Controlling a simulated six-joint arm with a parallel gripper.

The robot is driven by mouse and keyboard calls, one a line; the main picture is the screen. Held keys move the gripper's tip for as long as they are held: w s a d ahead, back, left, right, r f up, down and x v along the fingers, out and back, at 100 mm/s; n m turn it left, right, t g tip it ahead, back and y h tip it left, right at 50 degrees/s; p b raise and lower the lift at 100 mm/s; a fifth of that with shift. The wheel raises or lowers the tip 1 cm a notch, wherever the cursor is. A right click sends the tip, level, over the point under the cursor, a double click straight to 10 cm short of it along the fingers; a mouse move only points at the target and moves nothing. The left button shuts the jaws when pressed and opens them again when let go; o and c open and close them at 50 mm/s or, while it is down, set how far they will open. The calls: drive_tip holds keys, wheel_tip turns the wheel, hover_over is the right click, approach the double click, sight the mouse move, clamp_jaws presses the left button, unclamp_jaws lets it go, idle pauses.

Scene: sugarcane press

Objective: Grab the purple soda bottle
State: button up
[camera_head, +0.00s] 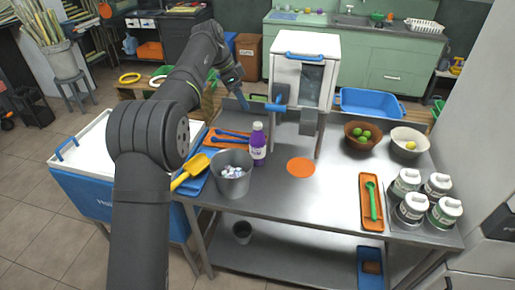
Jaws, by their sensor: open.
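The purple soda bottle (258,146) stands upright on the steel table, with a white cap and a pale label band. It is just right of and behind a metal ice bucket (233,180). My gripper (243,102) is open and empty, above and behind the bottle, to the left of the white press machine. It is apart from the bottle. The fingertips are small and partly hard to make out in this view.
The white press (303,75) with a blue handle stands behind the bottle. A yellow scoop (190,170) and an orange tray with blue tongs (226,138) lie left. Bowls of limes (363,136) and lemon (409,142), and several white jars (412,208), stand right.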

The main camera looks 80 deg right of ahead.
sight(260, 131)
drive_tip(key=x, duration=1.7)
drive_tip(key=shift+s+d+f, duration=0.1)
drive_tip(key=shift+s, duration=0.05)
clamp_jaws()
